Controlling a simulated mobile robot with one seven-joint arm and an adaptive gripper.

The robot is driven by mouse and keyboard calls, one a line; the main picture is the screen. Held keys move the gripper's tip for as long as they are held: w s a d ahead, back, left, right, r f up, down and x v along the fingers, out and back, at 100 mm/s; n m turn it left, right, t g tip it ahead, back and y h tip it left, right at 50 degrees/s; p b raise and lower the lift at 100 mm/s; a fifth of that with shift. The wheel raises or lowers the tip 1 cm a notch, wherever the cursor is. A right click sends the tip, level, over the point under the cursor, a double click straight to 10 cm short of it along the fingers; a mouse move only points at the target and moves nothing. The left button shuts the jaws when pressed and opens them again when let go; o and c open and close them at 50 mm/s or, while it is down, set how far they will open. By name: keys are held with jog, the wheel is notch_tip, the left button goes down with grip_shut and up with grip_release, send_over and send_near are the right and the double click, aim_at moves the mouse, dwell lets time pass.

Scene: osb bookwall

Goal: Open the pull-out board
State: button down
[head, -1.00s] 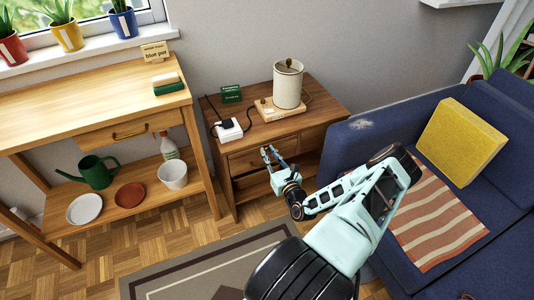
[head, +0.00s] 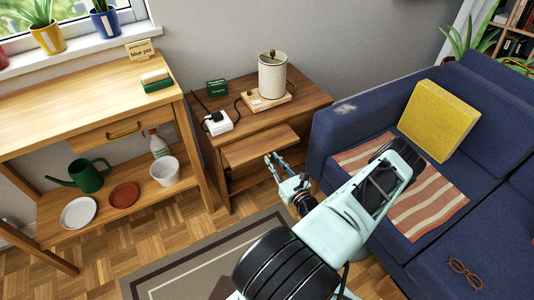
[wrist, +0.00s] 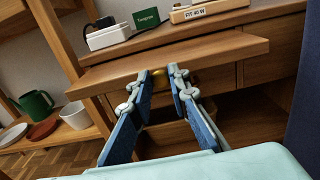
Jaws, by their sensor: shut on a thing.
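The pull-out board (head: 258,148) is a flat wooden leaf sticking out of the wooden cabinet (head: 310,98), just below its top. In the wrist view the board (wrist: 225,48) spans the upper middle, level and projecting towards me. My gripper (head: 275,161) is at the board's front edge in the head view. In the wrist view, my gripper's blue-padded fingers (wrist: 162,80) reach up to below that edge, shut on a small brass knob, which is mostly hidden between the fingertips.
A blue sofa (head: 340,125) stands close on the right, a workbench (head: 85,95) on the left. A rug (head: 185,262) lies in front.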

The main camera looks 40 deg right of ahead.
jog(key=v, duration=1)
jog(key=shift+p, duration=0.45)
jog(key=shift+d, duration=0.1)
jog(key=c, duration=1.8)
grip_release()
jog(key=v, duration=1.2)
jog(key=shift+w, duration=0.1)
